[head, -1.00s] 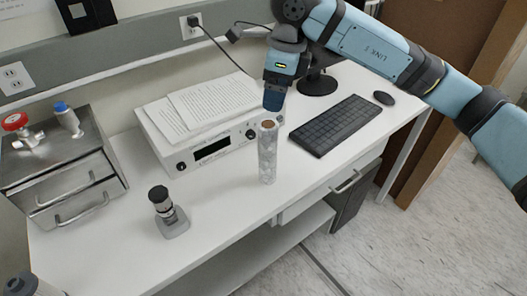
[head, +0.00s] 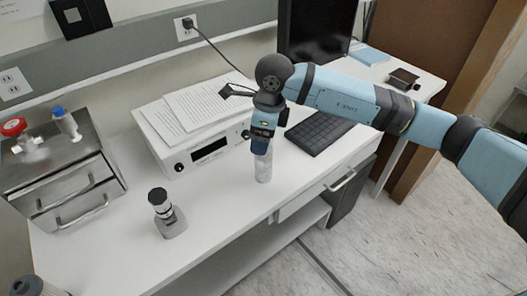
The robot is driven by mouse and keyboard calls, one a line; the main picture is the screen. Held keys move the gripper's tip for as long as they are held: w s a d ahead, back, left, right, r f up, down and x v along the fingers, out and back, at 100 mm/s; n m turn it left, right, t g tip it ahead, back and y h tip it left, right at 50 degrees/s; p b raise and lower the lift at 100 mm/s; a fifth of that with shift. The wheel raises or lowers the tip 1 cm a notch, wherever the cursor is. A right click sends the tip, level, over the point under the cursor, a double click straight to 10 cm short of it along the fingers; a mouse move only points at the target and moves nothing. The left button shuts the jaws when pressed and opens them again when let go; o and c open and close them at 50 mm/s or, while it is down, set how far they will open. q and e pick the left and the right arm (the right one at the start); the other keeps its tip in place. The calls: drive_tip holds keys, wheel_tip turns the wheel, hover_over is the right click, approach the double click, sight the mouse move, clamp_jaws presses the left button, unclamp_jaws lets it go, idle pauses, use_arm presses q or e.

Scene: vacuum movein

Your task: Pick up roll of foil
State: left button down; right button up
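The roll of foil (head: 263,169) stands upright on the white bench, a silvery, patterned cylinder. Its top is hidden by my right gripper (head: 261,147), which comes down from above at the end of the blue arm. The fingers overlap the upper part of the roll in this view. I cannot tell whether they are around it, in front of it or closed on it. My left gripper is not in view.
A white instrument (head: 207,150) with papers on top stands behind the roll. A black keyboard (head: 318,132) lies to the right, partly behind my arm. The bench front is clear.

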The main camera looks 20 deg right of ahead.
clamp_jaws()
drive_tip(key=shift+r, duration=0.2)
